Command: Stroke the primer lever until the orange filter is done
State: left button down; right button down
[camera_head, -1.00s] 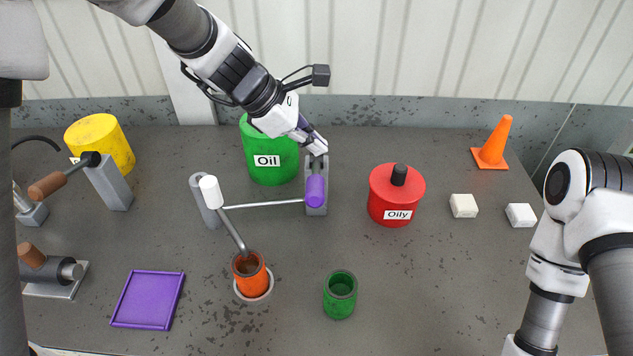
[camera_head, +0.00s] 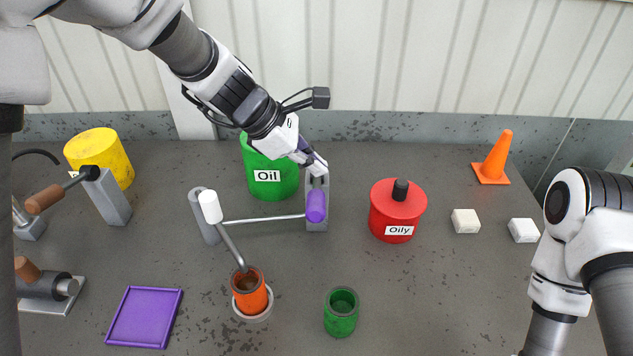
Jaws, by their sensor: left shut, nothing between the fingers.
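The primer lever has a purple grip (camera_head: 316,206) on a grey upright block (camera_head: 317,226). A thin rod joins the block to a grey post (camera_head: 207,228) with a white-capped spout (camera_head: 211,207). The spout's tube slants down to the mouth of the orange filter (camera_head: 250,299), an open cup standing in a pale ring. The filter's inside looks dark brown; its fill level is hard to tell. My left gripper (camera_head: 316,166) is shut and empty, its fingertips at the top of the lever's block, just above the purple grip. Contact cannot be told. My right gripper is out of view.
A green oil can (camera_head: 270,184) stands behind my left gripper. A red can (camera_head: 396,213), white blocks (camera_head: 465,221) and an orange cone (camera_head: 493,161) stand right. A green cup (camera_head: 341,314) and purple tray (camera_head: 144,318) are in front. A yellow can (camera_head: 103,156) is left.

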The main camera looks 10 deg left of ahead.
aim_at(314, 191)
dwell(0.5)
pick_arm(q)
jog(key=shift+s+f+b, duration=0.15)
jog(key=shift+f+b, duration=0.15)
jog(key=shift+f, duration=0.1)
jog(key=shift+s+d+f+b, duration=0.1)
jog(key=shift+s+f+b, duration=0.15)
jog(key=shift+f+b, duration=0.45)
jog(key=shift+s+d+f+b, duration=0.1)
jog(key=shift+s+f+b, duration=0.1)
jog(key=shift+f+b, duration=0.55)
jog(key=shift+s+f+b, duration=0.25)
jog(key=shift+f+b, duration=0.4)
jog(key=shift+f, duration=0.05)
dwell(1.7)
jog(key=shift+r, duration=0.1)
jog(key=shift+w+a+r+p, duration=0.1)
jog(key=shift+w+r+p, duration=0.2)
jog(key=shift+r+p, duration=0.6)
jog(key=shift+w+a+r+p, duration=0.1)
jog(key=shift+w+r+p, duration=0.15)
jog(key=shift+r+p, duration=0.65)
jog(key=shift+w+r+p, duration=0.3)
jog(key=shift+r+p, duration=0.35)
jog(key=shift+p, duration=0.45)
